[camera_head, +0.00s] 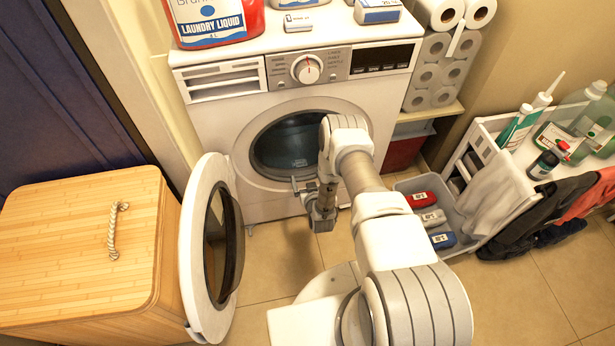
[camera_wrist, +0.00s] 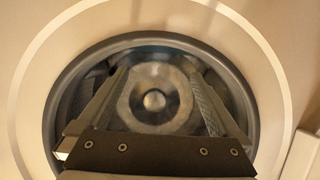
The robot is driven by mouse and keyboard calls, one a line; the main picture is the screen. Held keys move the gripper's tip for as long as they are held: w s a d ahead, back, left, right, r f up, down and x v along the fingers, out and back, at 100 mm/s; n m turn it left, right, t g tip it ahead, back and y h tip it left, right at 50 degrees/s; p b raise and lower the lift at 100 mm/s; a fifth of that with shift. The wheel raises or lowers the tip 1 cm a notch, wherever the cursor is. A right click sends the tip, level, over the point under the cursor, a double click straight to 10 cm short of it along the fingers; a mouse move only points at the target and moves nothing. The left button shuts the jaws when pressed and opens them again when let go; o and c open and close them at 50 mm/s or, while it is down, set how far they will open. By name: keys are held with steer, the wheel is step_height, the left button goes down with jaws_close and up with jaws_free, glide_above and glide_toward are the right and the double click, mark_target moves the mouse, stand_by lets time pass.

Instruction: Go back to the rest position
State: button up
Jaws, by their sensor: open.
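My gripper (camera_head: 298,186) is in front of the washing machine (camera_head: 225,128), at the round drum opening (camera_head: 290,145). In the wrist view the two fingers of my gripper (camera_wrist: 157,80) are spread apart with nothing between them. They point at the drum (camera_wrist: 154,100), whose back wall and central hub show beyond the fingers. Whether the fingertips reach past the rim is hard to tell. My forearm hides the right part of the opening in the head view.
The washer door (camera_head: 212,250) stands wide open at left, beside a bamboo hamper (camera_head: 80,250). A grey bin (camera_head: 466,236) with red, white and blue boxes is right of my arm, near a white cart (camera_head: 505,175) with bottles. Tiled floor (camera_head: 270,262) shows between.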

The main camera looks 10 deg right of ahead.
steer(key=shift+v, duration=0.8)
